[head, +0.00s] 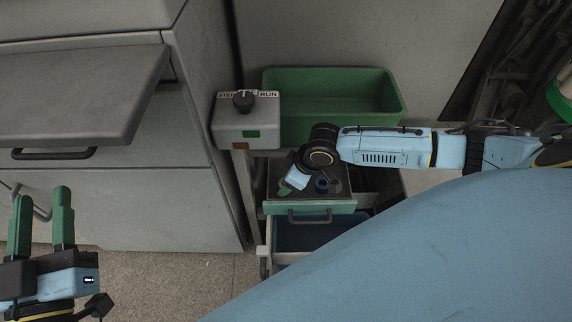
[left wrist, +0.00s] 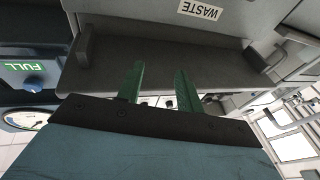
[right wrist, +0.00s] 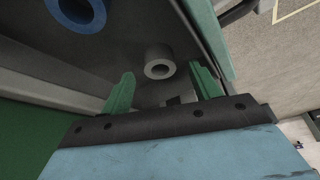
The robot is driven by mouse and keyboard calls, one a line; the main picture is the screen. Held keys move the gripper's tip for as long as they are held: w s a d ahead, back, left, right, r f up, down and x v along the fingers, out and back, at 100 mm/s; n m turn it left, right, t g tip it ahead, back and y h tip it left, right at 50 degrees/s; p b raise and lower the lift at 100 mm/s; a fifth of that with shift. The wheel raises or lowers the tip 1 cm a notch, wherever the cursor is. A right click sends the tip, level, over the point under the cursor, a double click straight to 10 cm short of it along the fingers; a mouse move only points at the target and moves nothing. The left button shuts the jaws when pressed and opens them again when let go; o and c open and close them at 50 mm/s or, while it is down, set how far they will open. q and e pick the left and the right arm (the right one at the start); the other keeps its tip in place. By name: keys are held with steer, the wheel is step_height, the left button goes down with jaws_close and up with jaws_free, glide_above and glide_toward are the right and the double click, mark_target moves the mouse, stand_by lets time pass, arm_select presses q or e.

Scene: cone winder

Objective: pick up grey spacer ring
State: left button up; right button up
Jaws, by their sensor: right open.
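The grey spacer ring (right wrist: 159,62) is a short grey cylinder with a hole, in the drawer in the right wrist view. My right gripper (right wrist: 163,84) is open, with one green finger on each side of the picture below the ring. The ring looks a little beyond the fingertips and is not held. In the head view my right arm reaches over the open drawer (head: 343,207), and I cannot make out the grey ring there. My left gripper (head: 43,197) is open and empty at the lower left; it also shows in the left wrist view (left wrist: 160,75).
A blue ring (right wrist: 75,10) lies in the same drawer, also visible in the head view (head: 322,184). A green bin (head: 335,78) and a grey switch box (head: 246,122) marked RUN stand behind the drawer. A grey cabinet (head: 110,200) stands at the left.

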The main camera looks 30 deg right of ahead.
steer(key=shift+b+x, duration=0.5)
steer(key=shift+x, duration=0.45)
steer(key=shift+f, duration=0.2)
arm_select(q)
steer(key=r+t, duration=0.1)
steer(key=s+r+t, duration=0.1)
steer(key=r+t, duration=0.1)
steer(key=shift+s+r+h, duration=0.35)
steer(key=shift+r+h, duration=0.05)
arm_select(e)
steer(key=c, duration=1.1)
steer(key=shift+o, duration=0.2)
arm_select(q)
steer(key=shift+w+f, duration=0.1)
steer(key=shift+w, duration=0.05)
arm_select(e)
steer(key=shift+r, duration=0.1)
